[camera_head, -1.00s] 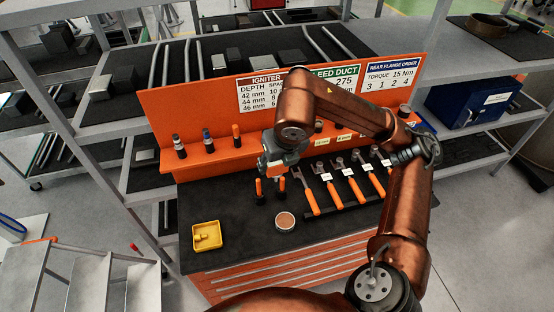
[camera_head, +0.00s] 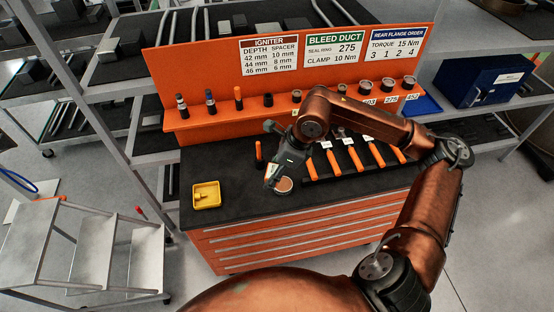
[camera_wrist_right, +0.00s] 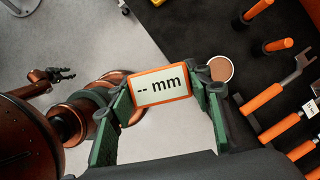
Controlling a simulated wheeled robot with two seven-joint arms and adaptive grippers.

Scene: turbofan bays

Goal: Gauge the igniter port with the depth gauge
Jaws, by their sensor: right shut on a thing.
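The gauge's probe is hidden, and the gauge is hard to make out in the head view. A small dark gripper, my left one (camera_wrist_right: 62,75), shows at the left of the wrist view over the grey floor, its fingers apart and empty. The igniter port is not in view. An igniter sign (camera_head: 269,56) lists depths of 42, 44 and 46 mm with spacers.
A yellow tray (camera_head: 206,195) sits left on the bench (camera_head: 235,205). Orange-handled wrenches (camera_head: 352,158) lie to the right. The orange rack (camera_head: 215,125) holds several pegs and rings. A stepladder (camera_head: 85,245) stands left.

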